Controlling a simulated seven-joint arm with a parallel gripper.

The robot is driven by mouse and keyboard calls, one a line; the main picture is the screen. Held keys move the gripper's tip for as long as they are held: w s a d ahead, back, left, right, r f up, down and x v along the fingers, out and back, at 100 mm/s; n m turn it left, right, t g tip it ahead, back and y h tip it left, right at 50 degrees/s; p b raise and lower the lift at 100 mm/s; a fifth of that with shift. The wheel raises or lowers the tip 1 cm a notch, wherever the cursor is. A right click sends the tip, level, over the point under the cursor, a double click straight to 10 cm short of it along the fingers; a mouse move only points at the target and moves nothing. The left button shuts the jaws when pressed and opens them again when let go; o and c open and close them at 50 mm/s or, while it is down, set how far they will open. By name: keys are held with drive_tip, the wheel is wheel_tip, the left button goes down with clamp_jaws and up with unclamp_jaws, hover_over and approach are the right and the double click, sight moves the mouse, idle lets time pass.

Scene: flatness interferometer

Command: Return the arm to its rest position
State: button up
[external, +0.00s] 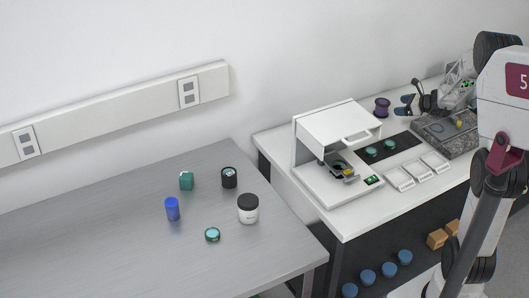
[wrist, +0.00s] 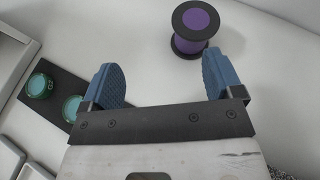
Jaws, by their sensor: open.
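My gripper (wrist: 161,75) is open and empty, with its two blue finger pads wide apart over the white bench top. In the external view my gripper (external: 404,105) is above the back right part of the white bench (external: 345,222). A purple spool with black flanges (wrist: 196,28) stands beyond the fingertips, close to the right finger in the wrist view and apart from the grip. It also shows in the external view (external: 382,107), left of my gripper. My arm comes in from the right edge.
The white instrument (external: 338,125) has a stage below its hood. Two teal discs (external: 371,151) (external: 389,145) lie on a black strip (external: 405,140) beside white trays (external: 399,179). A granite plate (external: 452,136) is at right. Small items stand on the grey table (external: 105,225).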

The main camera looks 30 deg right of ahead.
drive_tip(key=s+a+r+n+g, duration=0.3)
drive_tip(key=s+a+r+n, duration=0.45)
drive_tip(key=a, duration=0.35)
drive_tip(key=s+a+r+n+g, duration=0.2)
drive_tip(key=s+a+r+n, duration=0.5)
drive_tip(key=a, duration=0.4)
drive_tip(key=s+a+r+n+h, duration=0.25)
drive_tip(key=s+n, duration=0.25)
drive_tip(key=s, duration=0.5)
drive_tip(key=s+a+r+n+h, duration=0.2)
drive_tip(key=s+a+r+n, duration=0.25)
drive_tip(key=s, duration=0.45)
drive_tip(key=s+a+r+n+h, duration=0.2)
drive_tip(key=s+n, duration=0.3)
drive_tip(key=s, duration=0.5)
wheel_tip(320, 180, down, 9)
drive_tip(key=w+g, duration=0.1)
drive_tip(key=g, duration=0.2)
drive_tip(key=shift+w+f+g, duration=0.15)
drive_tip(key=shift+w+g, duration=0.15)
drive_tip(key=shift+g, duration=0.1)
